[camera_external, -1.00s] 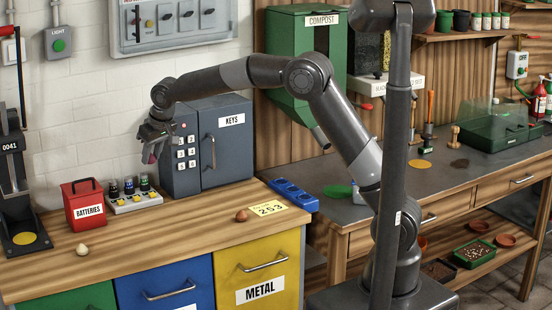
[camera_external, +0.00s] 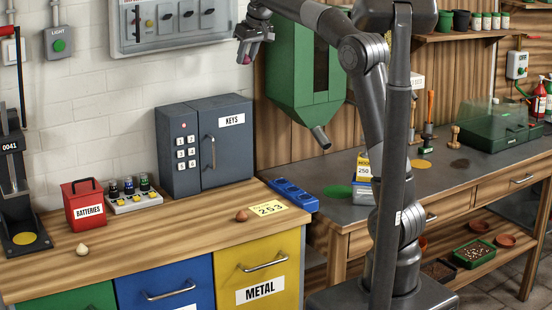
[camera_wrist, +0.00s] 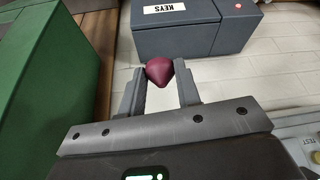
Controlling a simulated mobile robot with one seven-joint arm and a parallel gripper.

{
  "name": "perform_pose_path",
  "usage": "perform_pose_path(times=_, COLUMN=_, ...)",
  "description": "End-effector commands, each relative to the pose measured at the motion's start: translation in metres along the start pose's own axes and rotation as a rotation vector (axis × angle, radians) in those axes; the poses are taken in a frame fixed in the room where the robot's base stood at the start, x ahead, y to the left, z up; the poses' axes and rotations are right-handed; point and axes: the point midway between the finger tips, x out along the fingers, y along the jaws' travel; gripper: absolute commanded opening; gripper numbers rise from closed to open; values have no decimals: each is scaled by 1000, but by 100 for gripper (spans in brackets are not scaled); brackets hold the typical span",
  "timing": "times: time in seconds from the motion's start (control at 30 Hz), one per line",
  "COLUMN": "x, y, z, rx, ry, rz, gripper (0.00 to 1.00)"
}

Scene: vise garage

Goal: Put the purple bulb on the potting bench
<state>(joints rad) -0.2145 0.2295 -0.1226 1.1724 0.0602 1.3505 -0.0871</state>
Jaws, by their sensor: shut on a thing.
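My gripper (camera_external: 247,50) is raised high in front of the white wall, above the key safe. It is shut on the purple bulb (camera_wrist: 160,71), which sits between the fingertips in the wrist view. In the external view the bulb (camera_external: 247,59) shows as a small purple spot between the fingers. The potting bench (camera_external: 345,205) stands at the right, a wooden bench with a dark grey top. My arm hides part of the bench and its back.
The grey key safe (camera_external: 180,120) stands on the left counter (camera_external: 130,245), with a brown bulb (camera_external: 242,215) and a pale bulb (camera_external: 81,249). A green compost hopper (camera_external: 283,60) hangs by the bench.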

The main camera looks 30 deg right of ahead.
Motion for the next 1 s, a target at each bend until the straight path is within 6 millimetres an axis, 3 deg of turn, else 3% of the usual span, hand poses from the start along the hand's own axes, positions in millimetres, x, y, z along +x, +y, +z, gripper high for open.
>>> perform_pose_path(times=0.1, x=-44, y=52, z=9, rx=75, ry=6, rz=31, gripper=9)
perform_pose_path(times=0.3, x=-111, y=125, z=36, rx=209, ry=5, rz=86, gripper=9)
perform_pose_path(times=0.4, x=-137, y=159, z=53, rx=278, ry=4, rz=114, gripper=9)
perform_pose_path(times=0.5, x=-149, y=195, z=74, rx=342, ry=0, rz=140, gripper=9)
perform_pose_path(times=0.67, x=-128, y=251, z=106, rx=408, ry=-5, rz=162, gripper=9)
perform_pose_path(times=1.0, x=-34, y=351, z=186, rx=509, ry=-5, rz=204, gripper=9)
